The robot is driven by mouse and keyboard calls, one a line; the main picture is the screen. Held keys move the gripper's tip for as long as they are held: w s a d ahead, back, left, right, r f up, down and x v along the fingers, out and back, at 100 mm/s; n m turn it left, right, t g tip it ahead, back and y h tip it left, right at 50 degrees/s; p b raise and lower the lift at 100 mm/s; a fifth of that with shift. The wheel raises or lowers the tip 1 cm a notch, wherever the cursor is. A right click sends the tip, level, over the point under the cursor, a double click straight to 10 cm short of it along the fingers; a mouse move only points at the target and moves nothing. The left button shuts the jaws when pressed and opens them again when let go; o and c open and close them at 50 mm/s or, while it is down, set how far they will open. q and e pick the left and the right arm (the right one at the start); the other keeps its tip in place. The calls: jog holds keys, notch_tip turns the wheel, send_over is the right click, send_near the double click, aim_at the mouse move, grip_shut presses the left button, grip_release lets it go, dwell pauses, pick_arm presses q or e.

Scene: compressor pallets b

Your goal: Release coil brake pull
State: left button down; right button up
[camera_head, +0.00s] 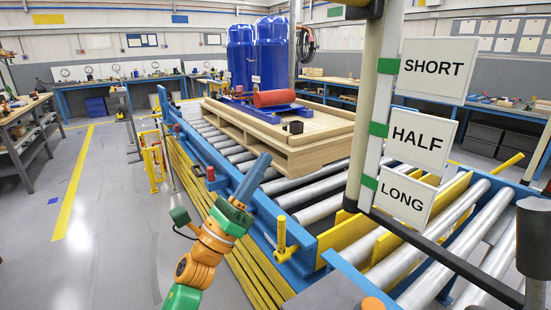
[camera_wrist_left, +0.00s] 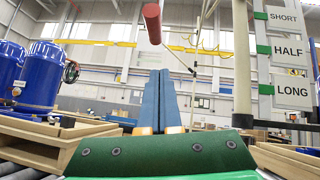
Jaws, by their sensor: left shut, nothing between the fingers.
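My left gripper (camera_head: 264,160) is raised in front of the roller conveyor in the head view. Its blue fingers are shut with nothing between them; they also show in the left wrist view (camera_wrist_left: 165,72). In the wrist view a red cylinder (camera_wrist_left: 152,22) hangs above and beyond the fingertips, apart from them. A red cylinder (camera_head: 275,98) also shows in the head view above the gripper, over a blue frame; I cannot tell whether it is the same one. A pale post (camera_head: 376,105) carries signs SHORT (camera_head: 435,68), HALF (camera_head: 418,141) and LONG (camera_head: 404,200). My right gripper is not in view.
A wooden pallet (camera_head: 270,146) with blue tanks (camera_head: 272,52) stands on the roller conveyor (camera_head: 290,192). A yellow lever (camera_head: 281,234) rises from the near conveyor rail. Benches line the walls. The floor (camera_head: 110,210) at left is clear.

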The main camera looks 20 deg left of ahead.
pick_arm(q)
jog(key=v, duration=0.2)
jog(key=b+v, duration=0.1)
jog(key=v, duration=0.2)
jog(key=shift+w+a+r, duration=0.1)
jog(key=shift+w+a, duration=0.05)
jog(key=shift+a, duration=0.15)
jog(key=shift+a, duration=0.1)
